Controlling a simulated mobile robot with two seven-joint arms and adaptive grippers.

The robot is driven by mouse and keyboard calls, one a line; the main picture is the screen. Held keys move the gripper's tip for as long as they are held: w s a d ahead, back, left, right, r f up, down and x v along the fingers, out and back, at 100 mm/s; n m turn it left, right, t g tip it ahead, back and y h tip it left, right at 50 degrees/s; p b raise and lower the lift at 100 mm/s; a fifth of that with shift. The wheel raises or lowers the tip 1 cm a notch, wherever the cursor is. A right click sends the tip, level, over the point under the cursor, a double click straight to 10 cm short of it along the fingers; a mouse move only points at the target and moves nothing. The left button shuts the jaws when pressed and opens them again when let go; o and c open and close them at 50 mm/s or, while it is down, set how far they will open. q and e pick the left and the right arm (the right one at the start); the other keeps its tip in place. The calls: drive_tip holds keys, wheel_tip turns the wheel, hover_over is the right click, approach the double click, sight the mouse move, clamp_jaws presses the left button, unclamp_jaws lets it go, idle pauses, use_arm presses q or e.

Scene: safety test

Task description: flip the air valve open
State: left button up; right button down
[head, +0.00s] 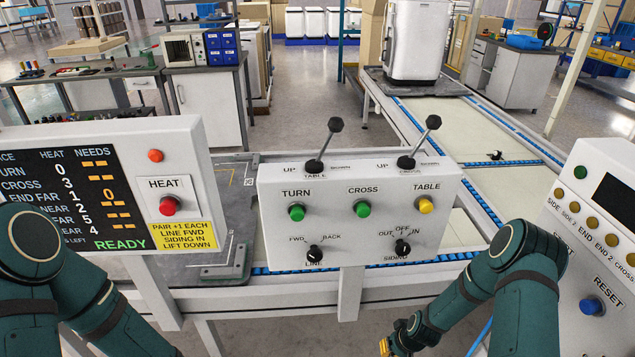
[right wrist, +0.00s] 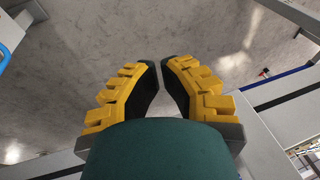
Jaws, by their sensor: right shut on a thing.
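I cannot make out an air valve in either view. My right gripper (head: 392,346) is low in front of the line, below the middle control box, mostly cut off by the bottom edge. In the right wrist view its yellow-ridged fingers (right wrist: 160,72) lean close together over grey floor. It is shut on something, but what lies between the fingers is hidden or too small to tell. A small red and dark part (right wrist: 264,73) shows to the right by a blue strip; I cannot tell what it is. My left arm shows at the left; its gripper is out of view.
The middle control box (head: 360,218) carries two levers, coloured buttons and two knobs. A HEAT panel (head: 168,206) stands left; a console with a blue RESET button (head: 592,306) stands right, close to my right arm. Conveyor rails (head: 410,118) run behind. A blue hose (head: 482,335) hangs near my right forearm.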

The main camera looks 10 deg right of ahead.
use_arm(q)
drive_tip(key=shift+c, duration=0.7)
clamp_jaws()
use_arm(e)
drive_tip(key=s+a+r, duration=0.5)
drive_tip(key=a+r, duration=0.2)
drive_tip(key=a, duration=0.3)
drive_tip(key=s+a+r+g+y, duration=0.1)
drive_tip(key=s+a+r, duration=0.4)
drive_tip(key=a, duration=0.5)
wheel_tip(320, 180, up, 2)
drive_tip(key=shift+s, duration=0.15)
use_arm(q)
drive_tip(key=shift+d, duration=0.1)
use_arm(e)
drive_tip(key=shift+d, duration=0.15)
